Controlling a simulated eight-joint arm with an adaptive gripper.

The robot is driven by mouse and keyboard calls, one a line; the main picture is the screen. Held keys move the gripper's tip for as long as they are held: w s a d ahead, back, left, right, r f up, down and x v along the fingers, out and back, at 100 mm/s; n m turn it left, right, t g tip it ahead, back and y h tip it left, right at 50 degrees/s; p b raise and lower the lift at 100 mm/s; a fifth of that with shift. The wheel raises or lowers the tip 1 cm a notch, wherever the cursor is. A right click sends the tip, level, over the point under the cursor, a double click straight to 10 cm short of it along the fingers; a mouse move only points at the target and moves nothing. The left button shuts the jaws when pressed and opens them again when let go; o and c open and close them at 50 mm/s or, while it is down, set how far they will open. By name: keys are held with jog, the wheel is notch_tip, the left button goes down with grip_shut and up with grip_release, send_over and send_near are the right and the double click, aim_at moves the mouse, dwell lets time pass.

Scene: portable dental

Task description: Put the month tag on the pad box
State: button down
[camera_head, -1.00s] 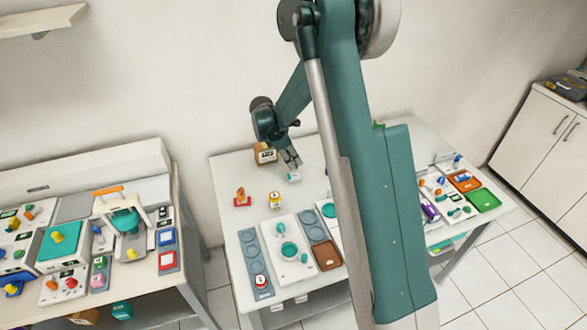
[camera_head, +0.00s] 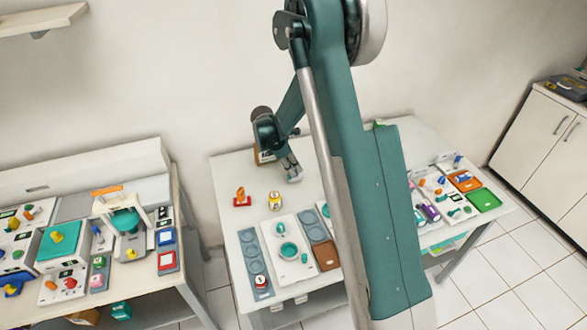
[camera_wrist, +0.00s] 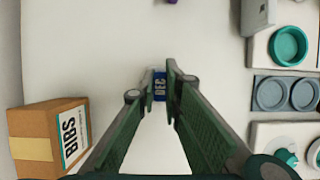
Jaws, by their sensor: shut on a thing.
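The month tag (camera_wrist: 160,89) is a small blue piece with white letters, apparently "DEC". It sits between the fingertips of my gripper (camera_wrist: 161,76), which is shut on it. In the head view my gripper (camera_head: 293,176) points down over the back of the middle table, and the tag is too small to make out. A brown cardboard box (camera_wrist: 30,125) with a white label reading "BIBS" stands left of my gripper in the wrist view. In the head view a brown box (camera_head: 262,157) shows partly behind my wrist. I cannot make out a box marked as pads.
The white table (camera_head: 235,185) is bare around my gripper. A red-based orange item (camera_head: 241,197) and a small yellow jar (camera_head: 275,201) stand left of it. In front are a grey round-welled tray (camera_head: 254,265) and a white panel (camera_head: 290,262) with teal dishes.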

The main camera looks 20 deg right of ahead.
jog(key=c, duration=2.5)
grip_release()
jog(key=shift+f, duration=0.1)
jog(key=shift+r, duration=0.2)
jog(key=p+v, duration=0.1)
jog(key=v, duration=1.1)
